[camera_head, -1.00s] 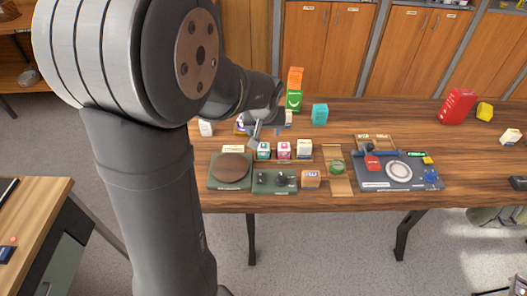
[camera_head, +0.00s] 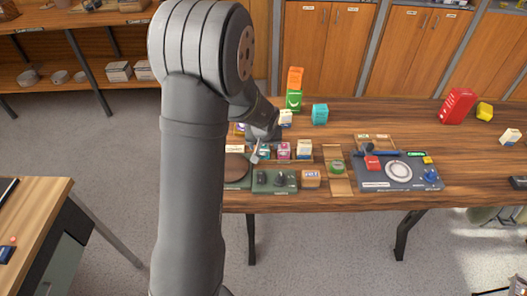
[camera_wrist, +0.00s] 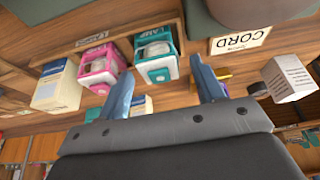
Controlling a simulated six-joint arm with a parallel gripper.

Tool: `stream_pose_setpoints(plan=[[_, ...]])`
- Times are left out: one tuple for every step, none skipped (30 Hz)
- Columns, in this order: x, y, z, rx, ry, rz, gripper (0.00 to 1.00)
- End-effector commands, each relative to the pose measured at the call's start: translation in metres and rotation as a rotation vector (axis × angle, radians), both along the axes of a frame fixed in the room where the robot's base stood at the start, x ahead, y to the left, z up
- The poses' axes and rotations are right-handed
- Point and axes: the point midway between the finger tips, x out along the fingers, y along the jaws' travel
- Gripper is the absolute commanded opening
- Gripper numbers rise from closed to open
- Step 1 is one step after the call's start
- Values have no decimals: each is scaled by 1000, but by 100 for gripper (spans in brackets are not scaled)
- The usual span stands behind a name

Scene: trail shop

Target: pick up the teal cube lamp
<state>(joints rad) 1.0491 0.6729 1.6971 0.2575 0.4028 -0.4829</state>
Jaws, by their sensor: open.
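The teal cube lamp (camera_wrist: 156,55), a teal and white cube with a round window, stands in a row of small cubes on the table. In the head view the lamp (camera_head: 265,153) is partly covered by my gripper (camera_head: 257,154). In the wrist view my gripper (camera_wrist: 164,84) is open and empty. Its two fingers reach toward the lamp, with the lamp between and just beyond the tips. I cannot tell whether a finger touches it.
A pink cube (camera_head: 284,151) and a white-blue box (camera_head: 304,150) stand beside the lamp. In front are a green knobbed unit (camera_head: 274,182) and a brown round pad (camera_head: 236,168). A teal box (camera_head: 320,114) stands behind.

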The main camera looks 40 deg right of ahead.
Motion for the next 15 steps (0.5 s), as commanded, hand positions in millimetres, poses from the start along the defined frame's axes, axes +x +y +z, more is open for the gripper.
stream_pose_setpoints(plan=[[1, -1, -5, 1, 0, 0, 62], [2, -2, -7, 2, 0, -1, 62], [2, -2, -9, 2, 0, -1, 62], [3, -2, -9, 2, 0, -1, 62], [3, -2, -10, 2, 0, -1, 62], [3, -3, -10, 1, -1, -1, 62], [3, -3, -10, 1, -1, -1, 62], [3, -3, -10, 1, -1, -1, 62], [3, -3, -10, 1, -1, -1, 62], [3, -3, -10, 1, -1, -1, 62], [3, -3, -10, 1, -1, -1, 62], [3, -3, -10, 1, -1, -1, 56], [3, -3, -10, 1, -1, -1, 50], [3, -3, -10, 0, 0, -1, 44], [3, -3, -10, 0, 0, -1, 36]])
